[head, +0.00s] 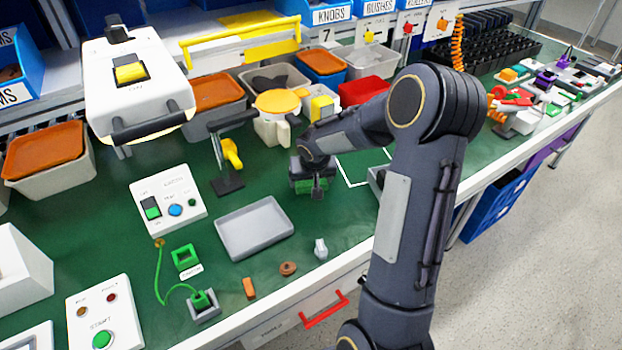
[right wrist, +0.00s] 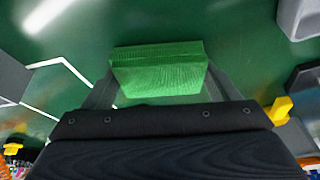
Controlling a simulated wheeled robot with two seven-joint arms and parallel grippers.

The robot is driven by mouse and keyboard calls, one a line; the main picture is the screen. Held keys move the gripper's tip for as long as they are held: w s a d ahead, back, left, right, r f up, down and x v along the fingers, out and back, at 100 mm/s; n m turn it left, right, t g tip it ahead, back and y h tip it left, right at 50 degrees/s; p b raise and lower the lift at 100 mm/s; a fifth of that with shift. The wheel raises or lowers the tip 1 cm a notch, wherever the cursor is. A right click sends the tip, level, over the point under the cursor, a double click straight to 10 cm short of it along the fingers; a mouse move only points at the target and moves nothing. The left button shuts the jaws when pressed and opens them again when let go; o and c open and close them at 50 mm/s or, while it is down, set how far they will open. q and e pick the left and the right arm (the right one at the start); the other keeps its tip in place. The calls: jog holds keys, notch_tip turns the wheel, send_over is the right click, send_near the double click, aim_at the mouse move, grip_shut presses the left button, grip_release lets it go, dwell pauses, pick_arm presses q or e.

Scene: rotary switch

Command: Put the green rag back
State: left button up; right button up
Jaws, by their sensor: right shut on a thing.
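The green rag (right wrist: 158,76) is a folded green block between my right gripper's fingers in the right wrist view. In the head view only a little of the rag (head: 304,187) shows under the gripper. My right gripper (head: 316,190) is shut on it, low over the green mat (head: 345,225), left of a white outlined area (head: 350,182) that my arm partly hides. I cannot tell whether the rag touches the mat. The white outline also shows at the left in the right wrist view (right wrist: 45,68). My left gripper is not in view.
An empty grey tray (head: 250,254) lies left of and nearer than my right gripper. A black stand with a yellow part (head: 232,155) is to its left. Small parts lie along the front edge.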

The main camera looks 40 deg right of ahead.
jog(key=shift+f, duration=0.2)
jog(key=o, duration=0.9)
jog(key=shift+r, duration=0.1)
jog(key=shift+r+p, duration=0.3)
jog(key=v, duration=1.1)
jog(key=shift+s+a+r+n+t+y+p, duration=0.3)
jog(key=shift+s+a+r+n+y+p, duration=0.6)
jog(key=shift+s+a, duration=2.45)
jog(key=shift+s+a+r+n+t+y+p, duration=0.4)
jog(key=shift+s+a+r+y, duration=0.9)
jog(key=shift+s+a, duration=2)
jog(key=shift+s+a+r+n+t+y+p, duration=0.2)
jog(key=shift+s+a+r+n+y+p, duration=0.85)
jog(key=shift+s+a, duration=2.25)
